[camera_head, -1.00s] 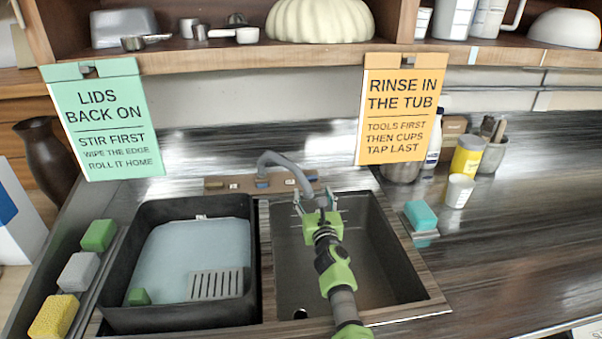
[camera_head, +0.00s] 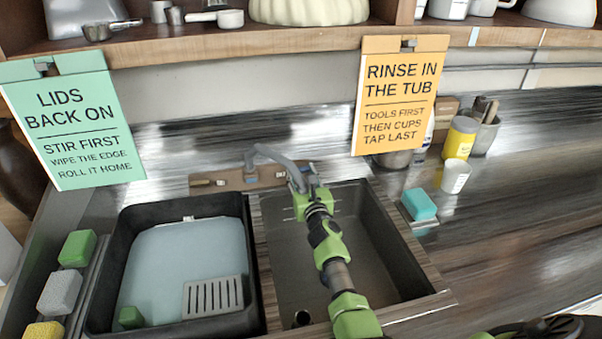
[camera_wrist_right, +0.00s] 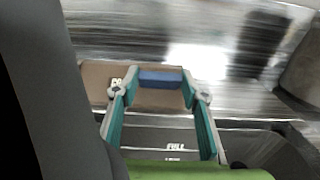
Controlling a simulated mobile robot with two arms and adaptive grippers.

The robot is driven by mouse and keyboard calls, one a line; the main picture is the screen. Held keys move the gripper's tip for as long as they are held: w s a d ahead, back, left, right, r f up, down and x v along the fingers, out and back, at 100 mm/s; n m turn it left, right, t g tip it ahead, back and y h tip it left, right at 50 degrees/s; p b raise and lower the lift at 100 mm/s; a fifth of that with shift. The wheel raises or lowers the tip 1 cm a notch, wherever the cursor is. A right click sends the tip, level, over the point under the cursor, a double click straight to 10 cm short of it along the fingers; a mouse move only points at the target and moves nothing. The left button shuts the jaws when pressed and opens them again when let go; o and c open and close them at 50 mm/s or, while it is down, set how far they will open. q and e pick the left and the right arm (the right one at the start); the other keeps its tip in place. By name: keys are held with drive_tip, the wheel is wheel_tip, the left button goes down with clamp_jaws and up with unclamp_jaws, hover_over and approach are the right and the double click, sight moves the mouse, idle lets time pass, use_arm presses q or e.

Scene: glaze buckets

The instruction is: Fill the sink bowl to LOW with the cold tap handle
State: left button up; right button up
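The sink bowl (camera_head: 385,245) is the dark right-hand basin, with a round drain (camera_head: 302,318) at its front left; I see no water in it. A grey curved tap spout (camera_head: 268,150) rises from a brown rail (camera_head: 205,181) behind the basins. FULL (camera_wrist_right: 175,147) is readable on the bowl wall; the mark below is cut off. My left gripper is out of view.
A black tub (camera_head: 120,255) of pale water with a grey grating (camera_head: 212,297) fills the left basin. Sponges line its left side. A teal sponge (camera_head: 419,203), cup (camera_head: 455,176) and yellow jar (camera_head: 460,138) stand right. Two signs hang from the shelf (camera_head: 300,42).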

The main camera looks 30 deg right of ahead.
drive_tip(key=shift+d, duration=0.1)
drive_tip(key=shift+d+r+n+y+p, duration=0.1)
drive_tip(key=shift+n+y+p, duration=0.5)
drive_tip(key=shift+n+y, duration=0.25)
drive_tip(key=shift+d+r+n+y+p, duration=0.1)
drive_tip(key=shift+n+y+p, duration=0.6)
drive_tip(key=shift+n, duration=0.25)
drive_tip(key=shift+d+f+n+y, duration=0.1)
drive_tip(key=shift+d+n+y, duration=0.05)
drive_tip(key=shift+n+y, duration=0.9)
drive_tip(key=shift+f+n+y+b, duration=0.1)
drive_tip(key=shift+n+y+b, duration=0.3)
drive_tip(key=shift+n+y, duration=0.7)
drive_tip(key=shift+d+n+g+y+b, duration=0.15)
drive_tip(key=shift+n+g+y+b, duration=0.45)
drive_tip(key=shift+n, duration=0.45)
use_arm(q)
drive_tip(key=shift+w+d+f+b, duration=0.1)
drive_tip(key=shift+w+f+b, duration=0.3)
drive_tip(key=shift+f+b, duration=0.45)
use_arm(e)
drive_tip(key=shift+w+n+g+y, duration=0.1)
drive_tip(key=shift+n+g+y, duration=0.7)
drive_tip(key=shift+n+y, duration=0.6)
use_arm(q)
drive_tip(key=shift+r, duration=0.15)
use_arm(e)
drive_tip(key=shift+r+n, duration=0.2)
drive_tip(key=shift+n, duration=0.1)
